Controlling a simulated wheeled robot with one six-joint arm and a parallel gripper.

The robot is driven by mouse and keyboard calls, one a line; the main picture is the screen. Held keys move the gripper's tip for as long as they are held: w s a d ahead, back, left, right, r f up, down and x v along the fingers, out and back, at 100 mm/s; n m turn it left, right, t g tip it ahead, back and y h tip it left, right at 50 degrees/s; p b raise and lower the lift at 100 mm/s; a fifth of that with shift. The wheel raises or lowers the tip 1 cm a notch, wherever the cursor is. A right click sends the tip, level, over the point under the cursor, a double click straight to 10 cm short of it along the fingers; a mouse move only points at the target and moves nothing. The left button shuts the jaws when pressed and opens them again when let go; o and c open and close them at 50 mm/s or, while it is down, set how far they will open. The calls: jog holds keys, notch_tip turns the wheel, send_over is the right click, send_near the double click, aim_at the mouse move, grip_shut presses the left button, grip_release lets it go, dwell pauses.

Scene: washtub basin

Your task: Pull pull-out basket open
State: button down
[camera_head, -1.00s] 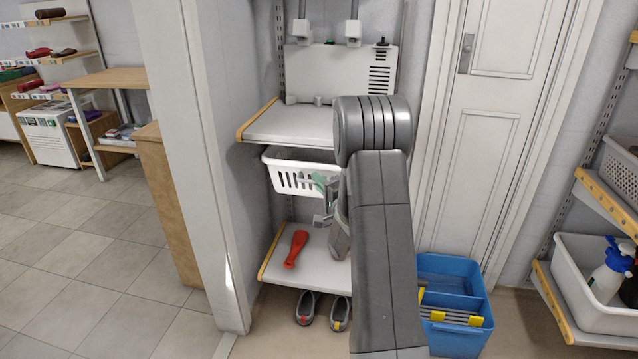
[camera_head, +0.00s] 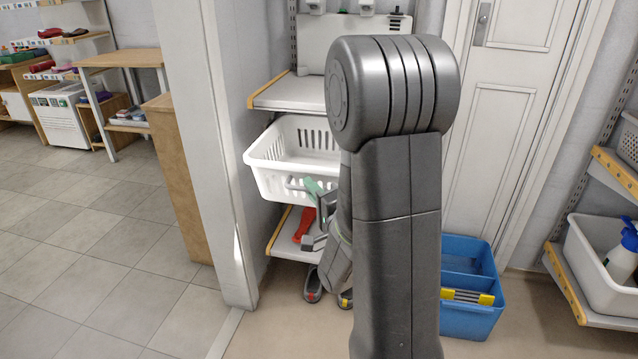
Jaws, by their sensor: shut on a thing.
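The white slotted pull-out basket (camera_head: 268,172) juts out from the shelf unit, between the upper and lower shelves. Its open top and slotted inner back wall show, and its right part is hidden behind my arm. The exact contact of the fingers is partly hidden by my own wrist.
An upper shelf (camera_head: 290,95) is above the basket. A red object (camera_head: 304,226) lies on the lower shelf (camera_head: 285,245), with shoes (camera_head: 313,287) below. A white wall post (camera_head: 215,150) stands close left; a blue bin (camera_head: 468,318) is at right. Floor is clear at front left.

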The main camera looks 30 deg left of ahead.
jog(key=shift+s+d+b, duration=0.2)
jog(key=shift+s+d, duration=0.05)
jog(key=shift+s, duration=0.65)
jog(key=shift+s+d+b, duration=0.15)
jog(key=shift+s+d, duration=0.05)
jog(key=shift+s, duration=0.65)
jog(key=c, duration=1.5)
grip_release()
